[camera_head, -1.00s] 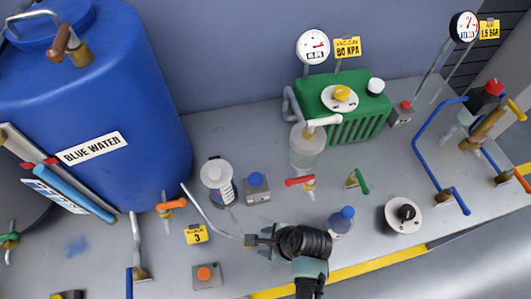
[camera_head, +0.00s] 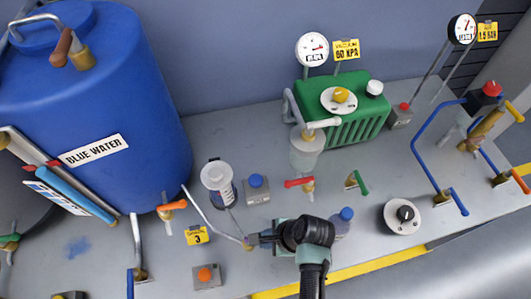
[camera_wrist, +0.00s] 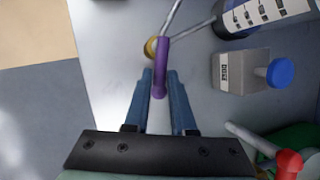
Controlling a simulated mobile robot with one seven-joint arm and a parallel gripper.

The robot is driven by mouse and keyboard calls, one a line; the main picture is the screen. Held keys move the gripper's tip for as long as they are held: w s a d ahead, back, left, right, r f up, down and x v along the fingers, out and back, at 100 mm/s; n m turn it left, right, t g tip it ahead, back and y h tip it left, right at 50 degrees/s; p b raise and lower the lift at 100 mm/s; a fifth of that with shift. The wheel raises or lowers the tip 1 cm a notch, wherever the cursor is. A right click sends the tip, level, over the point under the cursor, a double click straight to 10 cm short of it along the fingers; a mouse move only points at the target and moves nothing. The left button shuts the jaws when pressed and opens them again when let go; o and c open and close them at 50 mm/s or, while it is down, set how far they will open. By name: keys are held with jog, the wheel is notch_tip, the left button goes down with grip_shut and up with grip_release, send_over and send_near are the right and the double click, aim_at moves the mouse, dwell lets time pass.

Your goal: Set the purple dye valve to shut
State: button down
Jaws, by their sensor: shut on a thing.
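The purple dye valve has a purple handle (camera_wrist: 161,70) on a brass body (camera_wrist: 152,47), seen in the wrist view. The handle points from the brass body back toward my wrist. My gripper (camera_wrist: 160,82) has its two blue fingers on either side of the handle and is shut on it. In the head view my gripper (camera_head: 262,240) is at the brass valve end (camera_head: 249,243), and my wrist hides most of the handle. The graduated dye cylinder (camera_head: 220,182) stands up and left of the valve, with dark purple-blue liquid in it.
A grey box with a blue button (camera_head: 256,188) stands beside the cylinder. A box with an orange button (camera_head: 206,275) is at lower left.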

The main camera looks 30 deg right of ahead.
jog(key=shift+w+d+n+g+y, duration=0.1)
jog(key=shift+w+n+g+y, duration=0.15)
jog(key=shift+n, duration=0.45)
jog(key=shift+w+d+n+g+y, duration=0.15)
jog(key=shift+w+n, duration=0.15)
jog(key=shift+n, duration=0.4)
jog(key=c, duration=0.8)
grip_release()
jog(key=shift+o, duration=0.2)
jog(key=v, duration=1.3)
jog(key=shift+b, duration=0.3)
